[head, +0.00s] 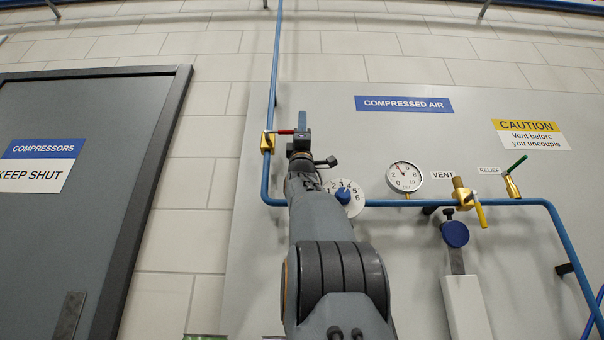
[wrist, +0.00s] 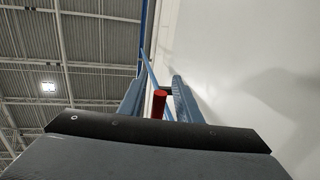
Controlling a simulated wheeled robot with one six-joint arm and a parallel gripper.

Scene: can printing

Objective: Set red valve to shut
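The red valve's brass body (head: 267,143) sits on the vertical blue pipe, left of the COMPRESSED AIR sign. Its red handle (head: 286,131) points right, about level, across the pipe's line. My gripper (head: 302,122) is at the right end of this handle, in front of the panel. In the wrist view the red handle (wrist: 158,104) lies between the two blue fingers of my gripper (wrist: 158,90), with a gap showing on each side. The gripper looks open around the handle. My gripper partly hides the handle's right end in the head view.
A dial (head: 344,196) and a pressure gauge (head: 405,177) are right of my arm. A yellow-handled vent valve (head: 465,194) and a green-handled relief valve (head: 512,184) stand farther right. A grey door (head: 85,200) is at left.

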